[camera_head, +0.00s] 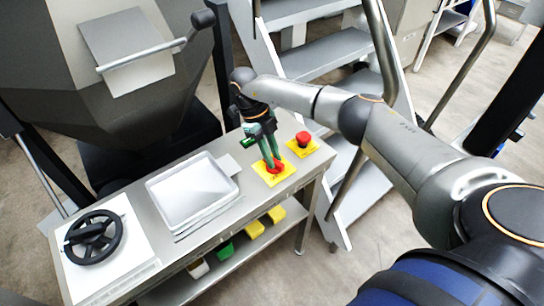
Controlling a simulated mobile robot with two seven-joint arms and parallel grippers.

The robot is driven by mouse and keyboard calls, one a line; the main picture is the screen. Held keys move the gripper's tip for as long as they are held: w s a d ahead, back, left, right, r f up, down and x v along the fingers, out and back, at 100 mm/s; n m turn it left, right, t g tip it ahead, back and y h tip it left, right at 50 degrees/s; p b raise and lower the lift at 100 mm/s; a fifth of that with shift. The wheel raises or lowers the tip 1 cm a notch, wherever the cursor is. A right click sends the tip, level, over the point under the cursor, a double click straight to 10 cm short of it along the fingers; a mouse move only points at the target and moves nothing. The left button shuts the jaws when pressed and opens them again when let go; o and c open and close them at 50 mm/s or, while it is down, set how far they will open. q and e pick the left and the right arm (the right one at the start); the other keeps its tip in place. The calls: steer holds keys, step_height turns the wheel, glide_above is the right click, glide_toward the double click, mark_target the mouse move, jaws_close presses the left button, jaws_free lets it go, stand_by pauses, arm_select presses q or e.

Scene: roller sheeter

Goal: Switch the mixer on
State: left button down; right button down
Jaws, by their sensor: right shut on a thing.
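A red switch knob (278,170) sits on a yellow plate (268,178) at the right part of the steel table. My right gripper (273,162) points down with its green fingers shut on the red knob. The fingers hide much of the knob, so its turned position cannot be told. A red mushroom button (303,138) on a second yellow plate (302,150) stands just behind and to the right, apart from the gripper. A large dark grey machine body (110,105) fills the upper left. My left gripper is not in view.
On the steel table (172,246) are a white tray (190,188) and a black handwheel (95,237). Yellow bins (276,213) and a green bin (225,250) are on the shelf below. Metal stairs (325,60) with rails rise behind, close to my right arm.

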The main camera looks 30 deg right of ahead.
steer(key=shift+m+y, duration=0.5)
steer(key=shift+m, duration=0.8)
steer(key=c, duration=0.8)
jaws_free()
steer(key=shift+b+v, duration=1.05)
steer(key=shift+v, duration=5.25)
steer(key=shift+d, duration=0.1)
